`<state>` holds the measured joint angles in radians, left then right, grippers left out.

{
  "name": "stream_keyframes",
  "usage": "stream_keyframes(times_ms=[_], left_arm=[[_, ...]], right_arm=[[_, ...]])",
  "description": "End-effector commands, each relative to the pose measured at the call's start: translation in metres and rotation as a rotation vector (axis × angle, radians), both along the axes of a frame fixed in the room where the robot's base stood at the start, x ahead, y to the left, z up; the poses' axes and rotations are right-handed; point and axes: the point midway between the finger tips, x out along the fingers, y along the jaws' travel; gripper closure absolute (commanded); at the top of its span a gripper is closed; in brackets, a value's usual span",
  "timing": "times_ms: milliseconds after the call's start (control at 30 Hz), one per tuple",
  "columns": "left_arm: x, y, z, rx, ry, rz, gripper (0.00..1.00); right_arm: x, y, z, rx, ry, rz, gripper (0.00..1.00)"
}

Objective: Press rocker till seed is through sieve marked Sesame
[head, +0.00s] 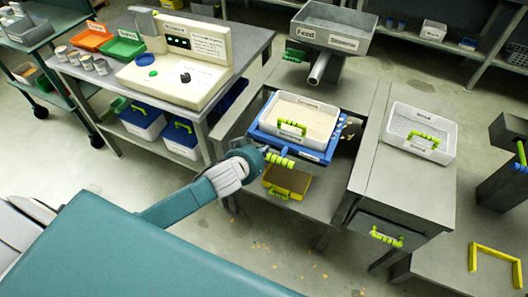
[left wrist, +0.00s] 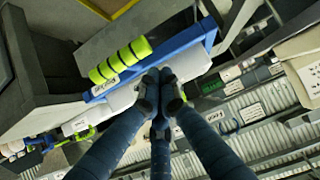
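A blue rocker tray (head: 262,127) sits in the open bay of the grey bench. A white sieve (head: 300,118) with pale seed and a green handle rests in it. No sieve label is readable as Sesame. The yellow-green front grip (head: 280,159) of the blue tray also shows in the left wrist view (left wrist: 120,60). My left gripper (head: 262,157) is at the left end of this grip. In the left wrist view its fingers (left wrist: 160,80) are together beside the grip, not around it, against or very near the tray's front. Contact is unclear. My right gripper is not in view.
A yellow tray (head: 286,180) sits below the blue one. A Feed hopper (head: 333,27) with a spout stands behind. Another white sieve (head: 420,133) stands on the bench at right, above a grey drawer (head: 380,228). Loose seed lies on the floor.

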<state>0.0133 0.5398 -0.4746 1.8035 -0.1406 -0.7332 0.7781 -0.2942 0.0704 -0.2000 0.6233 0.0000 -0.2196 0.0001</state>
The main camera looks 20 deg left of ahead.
Motion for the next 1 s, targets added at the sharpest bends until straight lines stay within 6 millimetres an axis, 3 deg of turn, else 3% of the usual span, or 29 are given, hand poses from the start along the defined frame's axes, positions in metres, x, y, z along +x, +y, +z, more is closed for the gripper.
stream_keyframes(times_ms=[200,567,833,1000], left_arm=[[0.004,0.000,-0.017,0.000,-0.001,0.000,1.00],[0.004,0.000,-0.019,0.000,-0.002,0.000,1.00],[0.000,0.000,-0.067,-0.004,0.001,0.003,1.00],[0.000,0.000,-0.079,-0.002,-0.001,0.001,1.00]], right_arm=[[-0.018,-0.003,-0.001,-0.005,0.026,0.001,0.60],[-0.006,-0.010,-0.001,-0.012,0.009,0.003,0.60],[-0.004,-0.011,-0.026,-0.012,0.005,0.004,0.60],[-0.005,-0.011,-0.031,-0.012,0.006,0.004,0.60]])
